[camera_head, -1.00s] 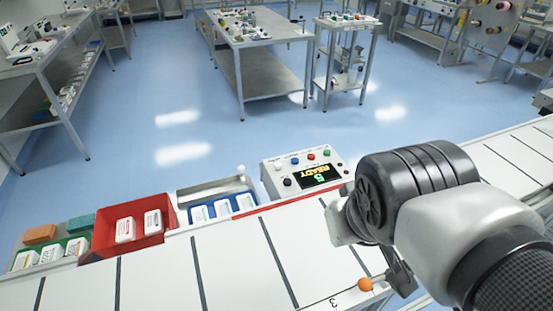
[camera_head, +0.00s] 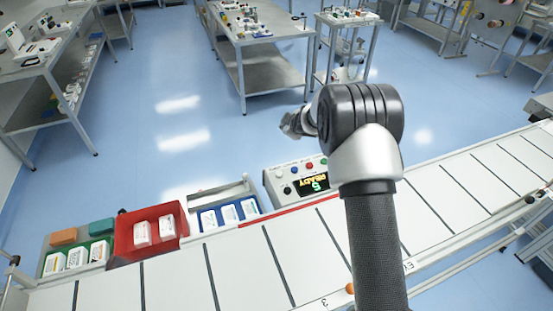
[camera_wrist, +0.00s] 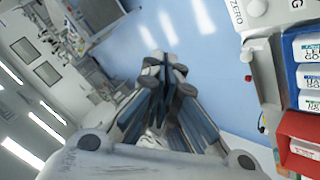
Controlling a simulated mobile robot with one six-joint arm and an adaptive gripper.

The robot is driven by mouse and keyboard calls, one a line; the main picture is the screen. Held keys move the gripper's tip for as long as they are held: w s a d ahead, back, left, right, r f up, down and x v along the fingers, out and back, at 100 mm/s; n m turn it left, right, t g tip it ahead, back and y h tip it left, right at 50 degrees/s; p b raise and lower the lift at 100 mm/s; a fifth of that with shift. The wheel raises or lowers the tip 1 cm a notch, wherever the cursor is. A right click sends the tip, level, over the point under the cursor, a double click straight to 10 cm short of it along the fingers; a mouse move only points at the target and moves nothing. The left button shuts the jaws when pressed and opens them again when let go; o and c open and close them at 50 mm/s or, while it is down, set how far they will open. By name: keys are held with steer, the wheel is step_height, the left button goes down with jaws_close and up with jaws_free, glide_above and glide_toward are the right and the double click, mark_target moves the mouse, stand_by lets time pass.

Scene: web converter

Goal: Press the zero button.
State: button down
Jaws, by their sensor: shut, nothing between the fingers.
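The control console (camera_head: 274,182) is a pale box in the head view, with small coloured buttons and a dark display showing "READY" and "5". A "ZERO" label (camera_wrist: 237,12) shows at the top edge of the wrist view beside a pale rounded part. I cannot tell which button in the head view is the zero button. My gripper (camera_head: 290,124) is shut and empty. In the head view it appears above and beyond the console, over the blue floor. In the wrist view its fingers (camera_wrist: 166,65) are together, apart from the label. My arm hides the console's right part.
A conveyor (camera_head: 235,258) with white slats runs along the front. A red bin (camera_head: 125,245), a blue tray (camera_head: 211,230) and a green bin (camera_head: 47,266) hold white packs left of the console. Tables stand beyond open floor.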

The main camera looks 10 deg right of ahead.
steer(key=a+f+n+g+y+p, duration=0.1)
steer(key=a+f+n+y, duration=0.1)
steer(key=f, duration=0.8)
steer(key=shift+s+a+n+g+p, duration=0.2)
steer(key=shift+a+n+g+p, duration=0.15)
steer(key=shift+a, duration=0.45)
steer(key=shift+f, duration=0.2)
steer(key=b, duration=0.8)
glide_above(277, 174)
step_height(277, 174, down, 7)
steer(key=shift+f, duration=0.1)
steer(key=shift+f+b, duration=0.35)
steer(key=shift+f, duration=0.3)
steer(key=shift+f, duration=0.1)
steer(key=shift+f, duration=0.35)
